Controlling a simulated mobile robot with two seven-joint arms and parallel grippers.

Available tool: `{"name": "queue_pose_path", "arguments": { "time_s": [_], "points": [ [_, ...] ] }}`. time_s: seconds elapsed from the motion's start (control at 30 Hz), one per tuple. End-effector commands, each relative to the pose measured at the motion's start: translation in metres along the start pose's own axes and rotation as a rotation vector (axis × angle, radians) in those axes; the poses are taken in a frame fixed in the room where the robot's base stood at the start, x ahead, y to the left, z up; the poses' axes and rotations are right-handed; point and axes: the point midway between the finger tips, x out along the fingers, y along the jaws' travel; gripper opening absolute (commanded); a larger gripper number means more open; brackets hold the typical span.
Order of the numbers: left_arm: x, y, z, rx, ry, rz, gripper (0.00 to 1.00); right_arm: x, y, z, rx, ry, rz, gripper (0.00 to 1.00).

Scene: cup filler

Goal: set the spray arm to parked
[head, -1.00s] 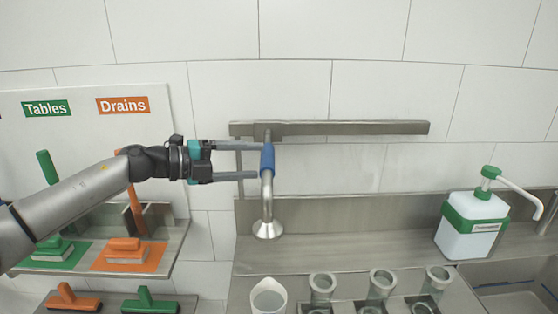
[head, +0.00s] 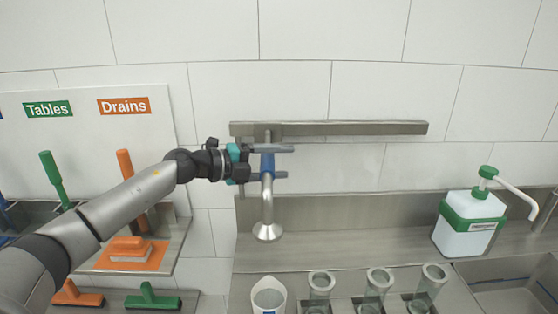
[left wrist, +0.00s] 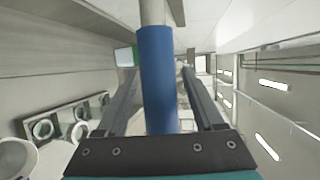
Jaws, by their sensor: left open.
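The spray arm (head: 267,205) is a steel tube with a blue grip and a flared nozzle, hanging upright from the left part of a steel rail (head: 350,128) on the wall. My left gripper (head: 282,161) is open, with one finger above the other in the head view, and its fingers reach past the blue grip. In the left wrist view the blue grip (left wrist: 157,80) stands between the two open fingers (left wrist: 157,95), close to the palm. Part of the grip is hidden by the gripper in the head view. My right gripper is not in view.
A white jug (head: 268,296) stands below the nozzle, with several clear cups (head: 379,284) in holders to its right. A white pump bottle (head: 468,225) with a green collar stands by the sink at right. Brushes (head: 130,247) sit on the left shelf.

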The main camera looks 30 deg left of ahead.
Motion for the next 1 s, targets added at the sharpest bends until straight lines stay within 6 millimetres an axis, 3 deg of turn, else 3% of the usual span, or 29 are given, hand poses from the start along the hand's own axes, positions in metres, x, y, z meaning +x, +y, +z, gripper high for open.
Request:
{"name": "queue_pose_path", "arguments": {
  "time_s": [0.27, 0.87, 1.0],
  "points": [
    [0.0008, 0.0001, 0.0, 0.0, 0.0, 0.0, 0.68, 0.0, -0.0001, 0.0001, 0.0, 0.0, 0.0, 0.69],
    [0.0005, 0.0, 0.0, 0.0, 0.0, 0.0, 0.01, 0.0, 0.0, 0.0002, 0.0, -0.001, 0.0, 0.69],
    [0.0005, 0.0, 0.0, 0.0, 0.0, 0.0, 0.0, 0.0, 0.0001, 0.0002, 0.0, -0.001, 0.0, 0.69]
  ]
}}
